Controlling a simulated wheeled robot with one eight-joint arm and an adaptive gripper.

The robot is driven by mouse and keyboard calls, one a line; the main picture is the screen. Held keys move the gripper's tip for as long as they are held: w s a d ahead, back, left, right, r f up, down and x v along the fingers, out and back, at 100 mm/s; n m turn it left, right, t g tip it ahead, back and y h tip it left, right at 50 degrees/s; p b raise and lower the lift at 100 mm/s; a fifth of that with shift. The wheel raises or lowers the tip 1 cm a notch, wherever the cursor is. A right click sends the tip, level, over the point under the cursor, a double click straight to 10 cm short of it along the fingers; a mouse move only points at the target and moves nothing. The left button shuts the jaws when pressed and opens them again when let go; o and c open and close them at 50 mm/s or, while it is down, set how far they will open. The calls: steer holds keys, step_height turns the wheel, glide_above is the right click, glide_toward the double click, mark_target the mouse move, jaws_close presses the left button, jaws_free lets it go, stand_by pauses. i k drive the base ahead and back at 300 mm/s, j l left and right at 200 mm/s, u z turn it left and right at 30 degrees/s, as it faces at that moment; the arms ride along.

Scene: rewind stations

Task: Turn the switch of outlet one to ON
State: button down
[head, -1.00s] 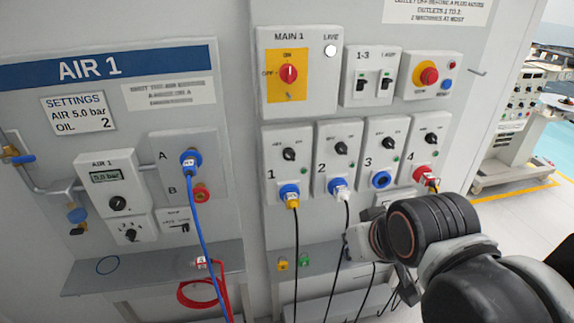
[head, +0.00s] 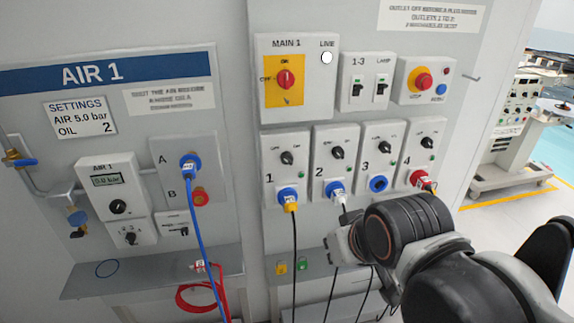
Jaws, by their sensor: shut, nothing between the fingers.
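Outlet one (head: 277,175) is a light grey box marked 1 on the wall panel. Its black rotary switch (head: 287,157) sits in the upper part of the box, with small labels above it too small to read. I cannot tell which label it points to. A yellow plug (head: 291,207) is in the blue socket (head: 287,194) below, with a black cable hanging down. My gripper (head: 337,243) is shut and empty. It is below and to the right of outlet one, apart from the switch, partly hidden by my wrist.
Outlets two (head: 323,185), three (head: 367,170) and four (head: 415,160) stand to the right. The MAIN 1 box (head: 300,105) with its red switch is above. A grey ledge (head: 265,285) runs below the outlets, and cables hang close to my gripper.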

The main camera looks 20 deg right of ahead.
mark_target(286, 158)
steer(key=j+z, duration=0.35)
steer(key=j, duration=0.3)
steer(key=k+j+z, duration=0.15)
steer(key=j+z, duration=0.2)
steer(key=j, duration=0.3)
steer(key=k+j+z, duration=0.2)
steer(key=i+l+u, duration=0.2)
